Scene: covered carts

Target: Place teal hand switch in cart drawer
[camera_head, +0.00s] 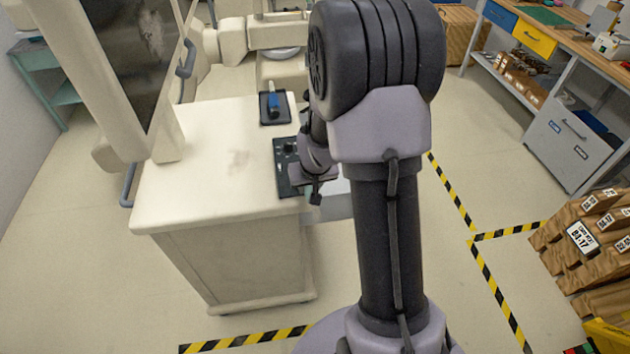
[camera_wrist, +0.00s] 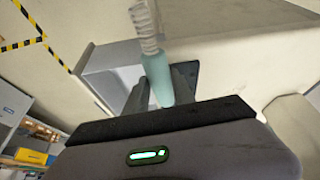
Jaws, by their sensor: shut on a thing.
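The teal hand switch (camera_wrist: 158,80) is upright in the wrist view between the two fingers of my gripper (camera_wrist: 160,92), which is shut on it. A pale ribbed part extends from its upper end. In the head view my gripper (camera_head: 316,190) is at the right edge of the white cart (camera_head: 210,165), and the switch cannot be made out there. A pale grey drawer (camera_head: 338,200) appears to stick out from the cart's right side, partly behind my arm. In the wrist view the drawer (camera_wrist: 112,62) is behind and left of the switch; its inside is mostly hidden.
A dark tray with a blue object (camera_head: 272,106) lies on the cart top. A dark panel (camera_head: 286,165) lies near its right edge, beside my gripper. A large machine (camera_head: 110,70) stands at the left. Cardboard boxes (camera_head: 590,245) stand at the right. Striped floor between is clear.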

